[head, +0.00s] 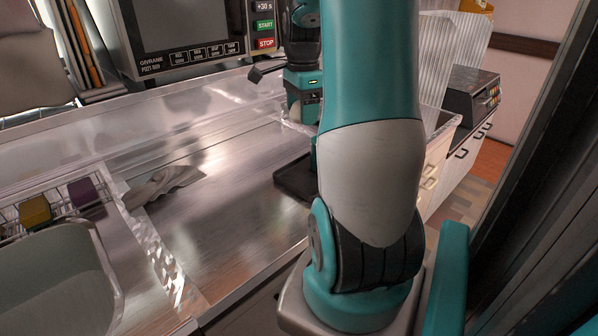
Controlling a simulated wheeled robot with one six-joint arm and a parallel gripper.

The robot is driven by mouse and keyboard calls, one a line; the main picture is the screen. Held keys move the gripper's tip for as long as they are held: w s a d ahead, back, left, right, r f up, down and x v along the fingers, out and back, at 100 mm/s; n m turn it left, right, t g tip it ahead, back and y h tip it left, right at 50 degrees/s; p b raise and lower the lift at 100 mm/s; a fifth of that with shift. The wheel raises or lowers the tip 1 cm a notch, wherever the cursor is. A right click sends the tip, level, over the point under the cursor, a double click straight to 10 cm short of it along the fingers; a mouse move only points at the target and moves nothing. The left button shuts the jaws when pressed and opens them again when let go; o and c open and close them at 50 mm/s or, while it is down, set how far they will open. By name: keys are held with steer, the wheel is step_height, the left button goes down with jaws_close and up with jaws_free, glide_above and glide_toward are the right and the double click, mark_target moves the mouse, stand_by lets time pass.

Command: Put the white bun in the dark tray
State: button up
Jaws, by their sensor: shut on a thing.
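I do not see the white bun in the head view. The dark tray (291,178) lies flat on the metal counter near its front edge. My own arm hides the tray's right part. The teal wrist end of my arm shows above and behind the tray, with a small black part sticking out to its left. My gripper's fingers cannot be made out, so I cannot see what is between them.
A crumpled grey cloth (165,184) lies on the metal counter (225,215). A microwave (190,30) stands at the back. At left are a sink basin (60,275) and a wire rack with a yellow sponge (35,212) and a purple one (84,192). Bare counter separates cloth and tray.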

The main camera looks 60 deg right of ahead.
mark_target(303, 183)
step_height(303, 183, down, 18)
steer(key=shift+s+r+b, duration=0.1)
steer(key=shift+b, duration=0.7)
steer(key=o, duration=0.9)
steer(key=shift+d+f, duration=0.1)
steer(key=shift+f, duration=0.1)
steer(key=shift+o, duration=0.2)
